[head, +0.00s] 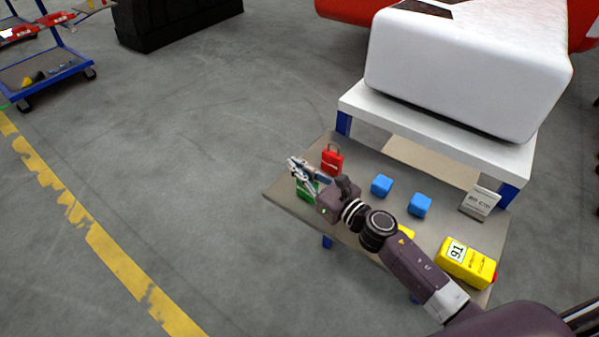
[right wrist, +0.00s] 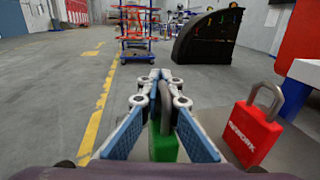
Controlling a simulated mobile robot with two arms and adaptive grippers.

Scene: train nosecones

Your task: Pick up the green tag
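The green tag (head: 307,189), shaped like a padlock, stands near the left edge of the small table and is partly hidden by my right gripper (head: 296,167). In the right wrist view, the tag's green body (right wrist: 164,147) and grey shackle show between the two blue-padded fingers of my right gripper (right wrist: 163,80). One finger is on each side of the shackle. I cannot tell whether the pads press on it. My left gripper is not in view.
A red padlock-shaped tag (head: 332,160) stands close beside the gripper. Two blue blocks (head: 381,185) (head: 419,205), a grey box (head: 480,203) and a yellow box (head: 466,262) stand on the table (head: 447,220). A white nosecone (head: 465,65) rests on a raised shelf behind.

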